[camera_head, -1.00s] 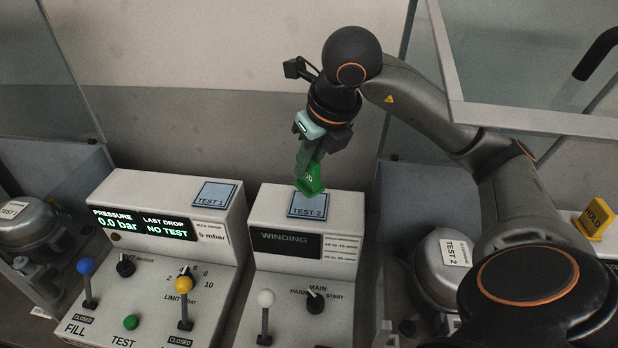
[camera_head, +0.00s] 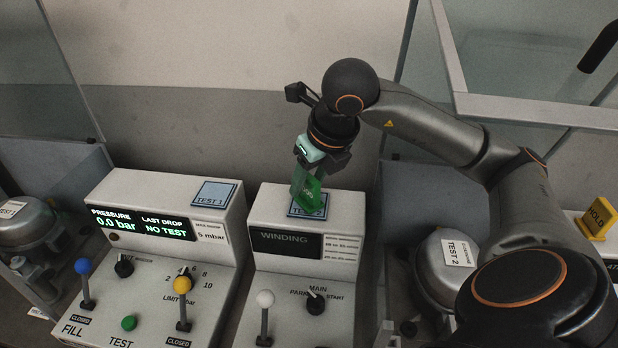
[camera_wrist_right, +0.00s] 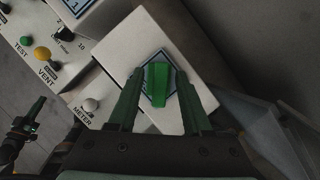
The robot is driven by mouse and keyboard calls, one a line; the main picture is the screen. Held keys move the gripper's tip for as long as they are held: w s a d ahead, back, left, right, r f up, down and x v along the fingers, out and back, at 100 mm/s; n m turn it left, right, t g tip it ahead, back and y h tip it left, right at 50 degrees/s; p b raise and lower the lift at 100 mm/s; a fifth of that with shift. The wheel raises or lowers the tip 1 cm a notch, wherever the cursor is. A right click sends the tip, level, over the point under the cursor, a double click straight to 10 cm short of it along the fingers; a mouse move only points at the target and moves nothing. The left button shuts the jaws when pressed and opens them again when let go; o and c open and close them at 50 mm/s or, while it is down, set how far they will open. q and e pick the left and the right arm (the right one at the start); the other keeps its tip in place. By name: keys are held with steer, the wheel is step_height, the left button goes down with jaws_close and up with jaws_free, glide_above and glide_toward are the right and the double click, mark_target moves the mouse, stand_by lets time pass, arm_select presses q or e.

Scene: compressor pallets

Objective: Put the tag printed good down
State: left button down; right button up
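The green printed tag (camera_head: 311,194) is on the blue-bordered TEST 2 pad (camera_head: 294,210), on top of the WINDING console. In the right wrist view the tag (camera_wrist_right: 158,84) is between the two green fingers (camera_wrist_right: 158,92), which look spread with a narrow gap on each side. The print on the tag is too small to read.
The TEST 1 pad (camera_head: 214,194) on the left console is empty. A yellow HOLD tag (camera_head: 598,216) stands at the right. A compressor labelled TEST 2 (camera_head: 440,262) sits right of the WINDING console (camera_head: 268,200). Levers and knobs stand on the sloped panels in front.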

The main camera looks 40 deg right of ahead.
steer(key=shift+r, duration=0.55)
steer(key=p+v, duration=0.1)
steer(key=v, duration=0.5)
steer(key=shift+s+r, duration=0.25)
steer(key=shift+r, duration=0.05)
steer(key=shift+a, duration=0.1)
